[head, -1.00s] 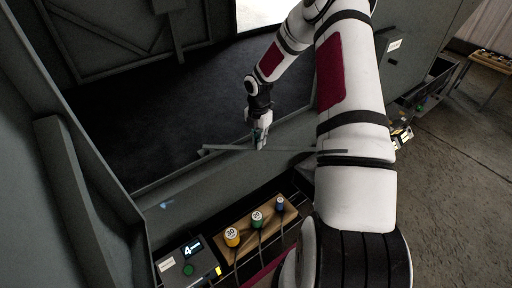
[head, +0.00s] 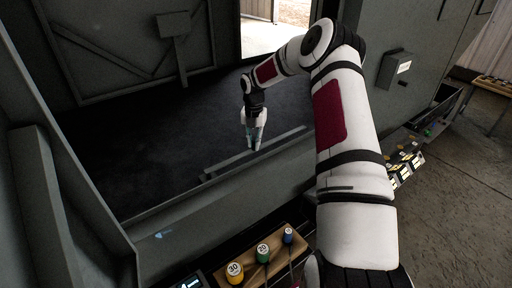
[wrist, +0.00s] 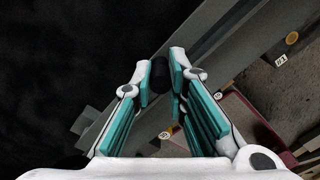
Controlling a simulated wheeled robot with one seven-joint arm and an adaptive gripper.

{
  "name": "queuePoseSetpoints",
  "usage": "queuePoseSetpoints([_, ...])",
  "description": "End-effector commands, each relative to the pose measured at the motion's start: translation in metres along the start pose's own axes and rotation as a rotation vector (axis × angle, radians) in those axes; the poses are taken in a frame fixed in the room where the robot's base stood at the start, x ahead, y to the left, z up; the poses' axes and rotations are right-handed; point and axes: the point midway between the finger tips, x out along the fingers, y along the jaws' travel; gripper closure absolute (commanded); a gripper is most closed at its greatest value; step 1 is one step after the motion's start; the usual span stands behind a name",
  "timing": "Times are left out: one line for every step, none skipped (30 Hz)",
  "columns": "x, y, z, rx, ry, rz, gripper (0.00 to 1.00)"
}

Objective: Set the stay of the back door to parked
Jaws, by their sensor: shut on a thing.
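My gripper (head: 254,143) is over the near edge of the dark-floored enclosure, pointing down. In the wrist view its teal-padded fingers (wrist: 161,78) are shut on a black knob (wrist: 160,76). A long grey bar, which looks like the stay (head: 285,138), runs slantwise under the gripper along the near sill. Its middle is partly hidden by the fingers. I cannot tell whether the bar sits in a catch. A braced grey panel (head: 112,48) stands at the back left; I cannot tell whether it is the back door.
The near wall's sill (head: 190,212) lies below the bar. In front of it a wooden block carries yellow (head: 235,274), green (head: 263,253) and blue (head: 288,235) numbered knobs. A grey box (head: 395,69) is on the wall at right. The dark enclosure floor (head: 180,125) is clear.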

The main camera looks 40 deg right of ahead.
Motion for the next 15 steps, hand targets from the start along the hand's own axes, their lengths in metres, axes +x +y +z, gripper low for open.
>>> queuePoseSetpoints([0.0008, -0.0008, 0.0027, 0.003, -0.002, -0.002, 1.0])
queuePoseSetpoints([0.0006, -0.0003, 0.0031, 0.003, -0.003, -0.002, 1.0])
queuePoseSetpoints([0.0004, 0.0002, 0.0036, 0.003, -0.003, -0.002, 1.0])
queuePoseSetpoints([0.0002, 0.0004, 0.0038, 0.003, -0.003, -0.002, 1.0])
queuePoseSetpoints([0.0001, 0.0007, 0.004, 0.003, -0.004, -0.001, 1.0])
queuePoseSetpoints([-0.0001, 0.001, 0.0042, 0.003, -0.004, -0.001, 1.0])
queuePoseSetpoints([-0.0002, 0.0011, 0.0043, 0.003, -0.004, -0.001, 1.0])
queuePoseSetpoints([-0.0003, 0.0013, 0.0044, 0.003, -0.005, 0.0, 1.0])
queuePoseSetpoints([-0.0004, 0.0014, 0.0044, 0.003, -0.005, 0.0, 1.0])
queuePoseSetpoints([-0.0005, 0.0015, 0.0045, 0.002, -0.005, 0.0, 1.0])
queuePoseSetpoints([-0.0006, 0.0016, 0.0046, 0.002, -0.006, 0.001, 1.0])
queuePoseSetpoints([-0.0007, 0.0018, 0.0046, 0.002, -0.006, 0.001, 1.0])
queuePoseSetpoints([-0.0007, 0.0019, 0.0047, 0.002, -0.007, 0.001, 1.0])
queuePoseSetpoints([-0.0008, 0.0021, 0.0048, 0.002, -0.007, 0.002, 1.0])
queuePoseSetpoints([-0.0008, 0.0022, 0.0049, 0.002, -0.007, 0.002, 0.84])
